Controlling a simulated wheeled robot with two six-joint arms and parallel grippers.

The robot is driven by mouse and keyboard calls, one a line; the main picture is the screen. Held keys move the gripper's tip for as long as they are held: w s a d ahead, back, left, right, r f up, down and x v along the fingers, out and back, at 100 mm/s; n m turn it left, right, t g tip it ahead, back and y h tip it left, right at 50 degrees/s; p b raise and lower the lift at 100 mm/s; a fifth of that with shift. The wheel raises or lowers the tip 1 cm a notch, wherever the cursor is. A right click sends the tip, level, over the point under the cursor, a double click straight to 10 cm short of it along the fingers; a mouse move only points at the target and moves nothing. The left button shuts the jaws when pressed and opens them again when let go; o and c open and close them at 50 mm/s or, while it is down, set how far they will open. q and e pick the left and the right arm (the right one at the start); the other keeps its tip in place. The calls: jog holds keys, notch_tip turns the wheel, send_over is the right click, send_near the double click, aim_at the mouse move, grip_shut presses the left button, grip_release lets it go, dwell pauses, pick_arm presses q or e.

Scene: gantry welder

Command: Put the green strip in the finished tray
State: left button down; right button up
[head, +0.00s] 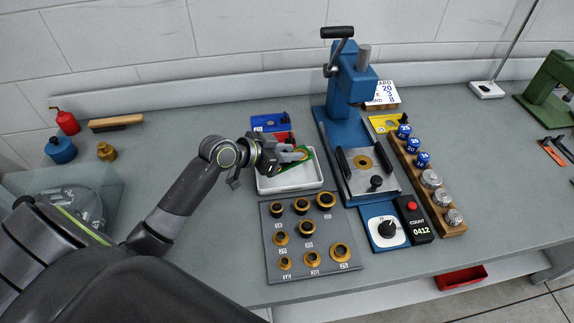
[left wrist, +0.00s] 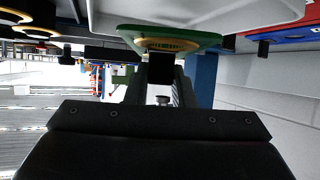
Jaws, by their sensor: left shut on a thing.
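The green strip (head: 307,156) carries a brass ring near its end. My left gripper (head: 299,155) is shut on the strip and holds it over the white tray (head: 290,184). The jaws cover part of the strip. In the left wrist view, the picture is upside down; the green strip (left wrist: 207,40) with its brass ring sits at the fingertips, with the pale tray (left wrist: 200,12) beyond it. I cannot tell whether the strip touches the tray. My right gripper is out of view.
A blue strip (head: 268,122) and a red strip (head: 283,137) lie behind the tray. A blue press (head: 340,125) stands to the right. A grey board (head: 305,236) with several brass rings lies in front. A wooden weight rack (head: 408,165) is farther right.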

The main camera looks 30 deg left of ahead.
aim_at(287, 173)
pick_arm(q)
jog(key=shift+f, duration=2.3)
jog(key=shift+f, duration=0.2)
jog(key=c, duration=1.2)
grip_release()
jog(key=shift+c, duration=0.2)
jog(key=shift+r, duration=0.2)
jog(key=shift+s, duration=0.1)
jog(key=b+v, duration=0.1)
jog(key=v, duration=1.1)
